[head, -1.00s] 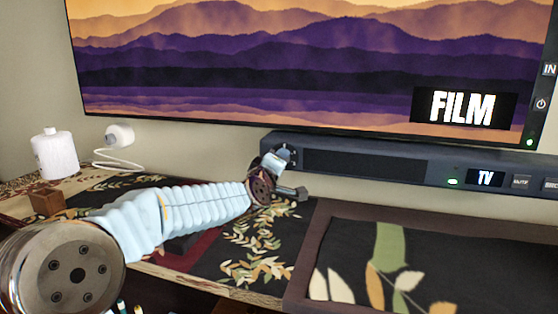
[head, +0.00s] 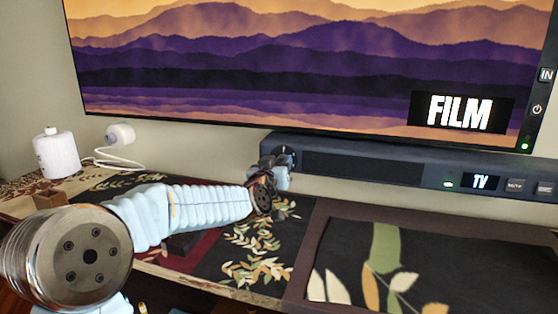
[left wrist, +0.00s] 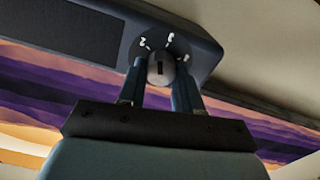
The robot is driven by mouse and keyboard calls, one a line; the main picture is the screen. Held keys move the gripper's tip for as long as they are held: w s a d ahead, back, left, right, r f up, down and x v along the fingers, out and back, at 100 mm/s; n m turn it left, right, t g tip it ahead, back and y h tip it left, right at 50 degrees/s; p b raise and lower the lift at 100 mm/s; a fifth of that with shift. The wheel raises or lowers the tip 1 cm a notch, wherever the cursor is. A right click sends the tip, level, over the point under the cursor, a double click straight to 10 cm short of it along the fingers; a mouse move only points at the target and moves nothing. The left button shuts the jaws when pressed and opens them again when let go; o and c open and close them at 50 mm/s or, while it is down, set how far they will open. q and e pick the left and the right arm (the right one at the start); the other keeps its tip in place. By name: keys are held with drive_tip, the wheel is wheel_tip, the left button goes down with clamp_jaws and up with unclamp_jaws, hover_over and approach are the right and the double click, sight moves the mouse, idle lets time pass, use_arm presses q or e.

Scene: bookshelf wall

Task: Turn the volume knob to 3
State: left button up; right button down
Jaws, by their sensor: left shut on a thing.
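The volume knob (left wrist: 160,68) is a small grey round knob with a dark mark on its face, at the end of the dark soundbar (left wrist: 200,45). Pale numerals stand around it on the dial (left wrist: 170,38); I read 2 and 3, and one more at right is unclear. In the left wrist view my left gripper (left wrist: 164,76) has a finger on each side of the knob and is shut on it. In the head view the left gripper (head: 276,168) is at the soundbar's left end, partly covering the dial. Which numeral the knob's mark faces, I cannot tell.
A large screen (head: 310,70) reading FILM hangs just above the soundbar. The soundbar's right part carries a TV display (head: 481,181) and buttons. A white cylinder (head: 57,155) and a white cabled device (head: 118,135) stand at the far left. A dark patterned mat (head: 345,255) lies below.

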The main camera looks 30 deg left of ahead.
use_arm(q)
drive_tip(key=shift+d+f+m+p, duration=0.1)
drive_tip(key=shift+m+p, duration=0.25)
drive_tip(key=shift+m, duration=0.75)
drive_tip(key=shift+d+f+m+p, duration=0.1)
drive_tip(key=shift+m+p, duration=0.2)
drive_tip(key=shift+m, duration=0.8)
drive_tip(key=o, duration=1)
drive_tip(key=shift+a, duration=0.1)
drive_tip(key=shift+o, duration=0.2)
drive_tip(key=shift+s+r, duration=0.1)
drive_tip(key=v, duration=1.3)
drive_tip(key=shift+s+b, duration=0.25)
drive_tip(key=shift+b, duration=0.2)
